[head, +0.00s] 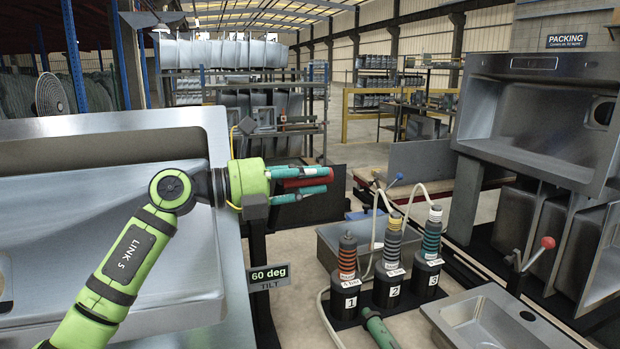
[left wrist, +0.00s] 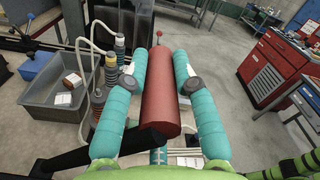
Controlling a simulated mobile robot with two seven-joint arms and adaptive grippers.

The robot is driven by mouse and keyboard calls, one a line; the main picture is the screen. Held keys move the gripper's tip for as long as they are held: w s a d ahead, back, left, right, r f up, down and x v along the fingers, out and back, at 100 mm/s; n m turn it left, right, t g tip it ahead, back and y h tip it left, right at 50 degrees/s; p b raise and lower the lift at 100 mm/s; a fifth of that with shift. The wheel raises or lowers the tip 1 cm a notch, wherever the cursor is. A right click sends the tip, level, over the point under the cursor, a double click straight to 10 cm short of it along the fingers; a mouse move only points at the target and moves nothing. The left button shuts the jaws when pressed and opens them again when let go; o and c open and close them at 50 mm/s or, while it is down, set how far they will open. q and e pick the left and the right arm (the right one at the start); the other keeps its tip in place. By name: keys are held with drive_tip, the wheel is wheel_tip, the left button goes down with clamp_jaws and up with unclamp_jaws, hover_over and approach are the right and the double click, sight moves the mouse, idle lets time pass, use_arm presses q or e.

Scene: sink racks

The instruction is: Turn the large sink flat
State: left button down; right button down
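The large sink (head: 215,250) is a big grey steel basin at the left of the head view, standing tilted, its right rim facing the aisle. A sign (head: 269,276) beside it reads "60 deg TILT". My left gripper (head: 310,180) reaches across the sink's right edge. Its teal fingers lie along both sides of a red cylindrical handle (left wrist: 162,95) and appear to touch it. The handle (head: 305,182) also shows between the fingers in the head view. A black bar meets the handle's near end in the left wrist view. My arm hides part of the sink.
Three numbered black holders (head: 388,285) with ringed tools stand right of the sign. A grey tub (head: 340,240) is behind them. A smaller sink (head: 500,325) and a racked sink (head: 530,120) are at right. A red tool cabinet (left wrist: 275,75) stands across the floor.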

use_arm(q)
drive_tip(key=shift+w+a+r+n+p, duration=0.2)
drive_tip(key=shift+w+r+n+p, duration=0.1)
drive_tip(key=shift+r+p, duration=0.3)
drive_tip(key=shift+w+a+r+n+p, duration=0.15)
drive_tip(key=shift+w+r+n+p, duration=0.2)
drive_tip(key=shift+p, duration=0.45)
drive_tip(key=w+a+r+n+p, duration=0.3)
drive_tip(key=w+n+p, duration=0.2)
drive_tip(key=w+p, duration=0.3)
drive_tip(key=shift+w+a+r+n+p, duration=0.3)
drive_tip(key=shift+w+n+p, duration=0.1)
drive_tip(key=shift+p, duration=0.65)
drive_tip(key=shift+w, duration=0.1)
drive_tip(key=c, duration=1)
unclamp_jaws()
drive_tip(key=shift+f, duration=0.1)
drive_tip(key=shift+w+f, duration=0.1)
drive_tip(key=shift+f, duration=0.1)
